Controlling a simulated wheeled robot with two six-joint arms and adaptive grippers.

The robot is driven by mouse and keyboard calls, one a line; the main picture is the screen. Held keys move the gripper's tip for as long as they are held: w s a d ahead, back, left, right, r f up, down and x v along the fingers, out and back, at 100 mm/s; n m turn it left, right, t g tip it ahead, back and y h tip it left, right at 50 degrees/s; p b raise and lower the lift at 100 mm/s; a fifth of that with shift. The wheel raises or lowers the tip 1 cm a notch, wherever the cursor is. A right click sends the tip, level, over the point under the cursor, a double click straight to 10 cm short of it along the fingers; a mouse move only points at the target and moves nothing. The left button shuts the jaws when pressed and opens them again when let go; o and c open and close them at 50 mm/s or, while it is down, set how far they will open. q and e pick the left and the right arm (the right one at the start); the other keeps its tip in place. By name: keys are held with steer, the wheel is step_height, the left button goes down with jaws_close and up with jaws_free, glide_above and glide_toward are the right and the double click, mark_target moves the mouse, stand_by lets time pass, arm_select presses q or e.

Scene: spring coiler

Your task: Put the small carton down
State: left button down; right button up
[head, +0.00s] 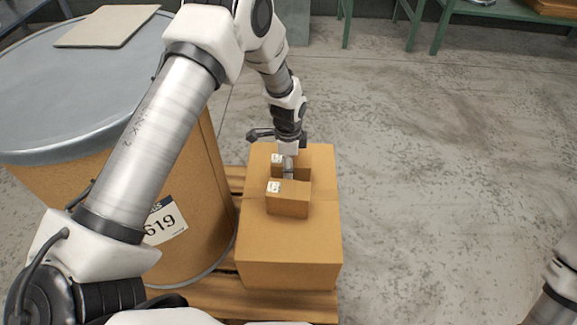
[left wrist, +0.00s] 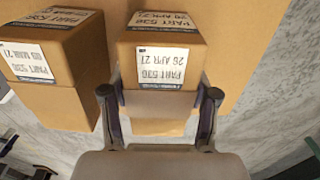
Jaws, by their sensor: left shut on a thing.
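My left gripper (head: 289,166) points down over the large carton and is shut on a small carton (head: 277,160), the farther of two small brown cartons. In the left wrist view this small carton (left wrist: 160,62), with white labels, sits between the fingers of my left gripper (left wrist: 160,95). One finger comes down in the gap between the two cartons. I cannot tell whether the held carton touches the surface under it. A second small carton (head: 288,202) rests on the large carton, just nearer to me; it also shows at left in the left wrist view (left wrist: 48,58). My right gripper is out of view.
The large carton (head: 287,260) stands on a wooden pallet (head: 215,305). A tall drum (head: 180,255) with a grey lid stands close at its left, a flat board (head: 105,25) on the lid. Green benches (head: 465,13) stand at the back. The concrete floor at right is clear.

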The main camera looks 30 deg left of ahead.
arm_select(q)
steer(key=shift+r, duration=0.1)
steer(key=shift+c, duration=1.4)
jaws_free()
step_height(320, 180, up, 12)
steer(key=p, duration=0.4)
